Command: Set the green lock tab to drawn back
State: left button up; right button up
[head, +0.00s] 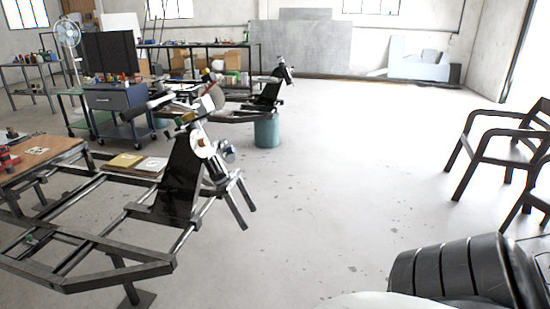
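I cannot make out a green lock tab for certain in the head view. A small green spot (29,240) shows on the dark metal frame (120,280) at the lower left, too small to identify. The frame carries a tilted black plate (180,180) with a machine head (205,140) of metal and white parts above it. Two dark prongs (237,205) stick out to the right of that head. Neither of my grippers is in view.
A wooden-topped table (45,155) stands at the left. A blue-grey cart (117,100) and a teal drum (267,131) stand farther back. Black chairs (497,140) stand at the right. A black ribbed shape (455,272), unidentified, fills the lower right. The middle floor is clear.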

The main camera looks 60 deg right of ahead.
aim_at(178, 121)
jog(key=z, duration=1.75)
jog(key=k, duration=0.35)
jog(key=u, duration=0.9)
jog(key=i, duration=0.95)
jog(key=z, duration=0.95)
jog(key=k, duration=0.85)
jog(key=z, duration=0.6)
jog(key=k, duration=0.45)
jog(key=z, duration=0.55)
jog(key=i, duration=1.9)
